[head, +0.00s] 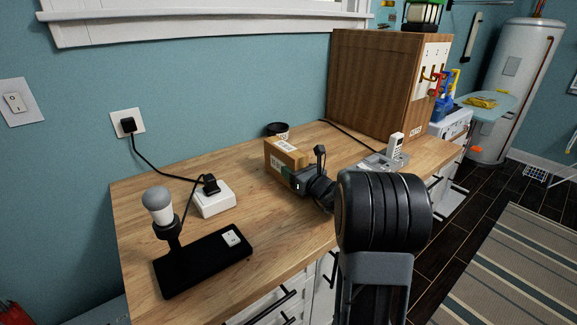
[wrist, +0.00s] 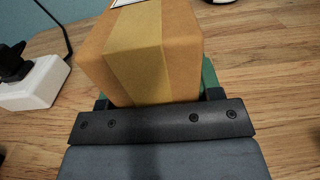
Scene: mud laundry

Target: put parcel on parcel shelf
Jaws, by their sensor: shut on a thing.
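The parcel (head: 287,155) is a small brown cardboard box with a tan tape strip. It is at the middle of the wooden counter in the head view. In the wrist view the parcel (wrist: 150,50) fills the upper middle, between the green-padded fingers. My gripper (head: 291,176) is shut on the parcel, reaching in from the right. In the wrist view my gripper (wrist: 156,97) hides the parcel's lower part. I cannot tell whether the parcel touches the counter. No shelf can be picked out with certainty.
A bulb lamp (head: 162,210) on a black base and a white adapter box (head: 212,200) stand left on the counter (head: 140,254). A black round container (head: 277,130) is behind the parcel. A tall wooden cabinet (head: 372,80) and a cordless phone (head: 395,147) are to the right.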

